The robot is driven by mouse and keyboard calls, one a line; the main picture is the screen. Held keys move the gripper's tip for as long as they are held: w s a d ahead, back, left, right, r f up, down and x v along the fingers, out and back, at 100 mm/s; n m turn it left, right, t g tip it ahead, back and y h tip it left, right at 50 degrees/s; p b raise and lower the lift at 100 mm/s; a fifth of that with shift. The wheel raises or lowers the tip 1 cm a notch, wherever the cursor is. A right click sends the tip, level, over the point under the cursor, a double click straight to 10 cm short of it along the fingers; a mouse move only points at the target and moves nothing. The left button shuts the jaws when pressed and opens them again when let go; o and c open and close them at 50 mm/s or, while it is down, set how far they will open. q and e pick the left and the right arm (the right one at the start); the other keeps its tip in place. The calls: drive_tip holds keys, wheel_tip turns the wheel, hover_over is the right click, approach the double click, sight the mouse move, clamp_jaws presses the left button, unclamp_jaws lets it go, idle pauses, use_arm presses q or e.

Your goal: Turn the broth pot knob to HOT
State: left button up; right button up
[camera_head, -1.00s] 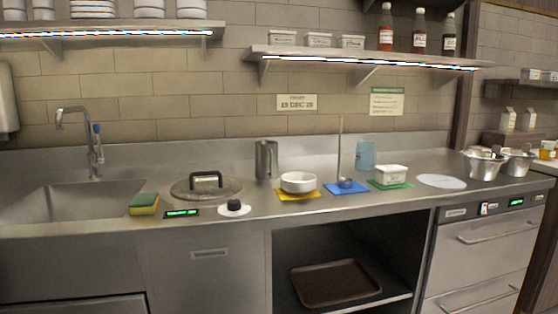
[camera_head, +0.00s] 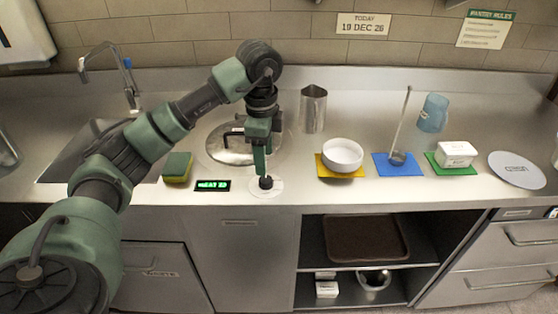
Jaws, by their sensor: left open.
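A small black knob (camera_head: 266,183) sits on a round white dial plate (camera_head: 264,192) near the counter's front edge. Its markings are too small to read. The broth pot lid (camera_head: 222,152) lies behind it to the left, metal with a dark handle, partly hidden by my arm. A green lit display (camera_head: 213,186) is left of the knob; its text is not clearly legible. My left gripper (camera_head: 261,171) points down just above the knob and is open. I cannot tell whether its fingers touch or straddle the knob. My right gripper is not in view.
A sponge (camera_head: 177,166) lies left of the display. A metal pitcher (camera_head: 313,108) stands behind. To the right are a white bowl (camera_head: 342,155) on a yellow mat, a ladle (camera_head: 398,152) on a blue mat and a white tub (camera_head: 457,153) on a green mat.

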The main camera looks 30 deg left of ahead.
sight(266, 179)
use_arm(q)
wheel_tip(266, 179, down, 7)
drive_tip(key=shift+f+p, duration=0.1)
drive_tip(key=shift+p, duration=0.3)
drive_tip(key=shift+w, duration=0.1)
clamp_jaws()
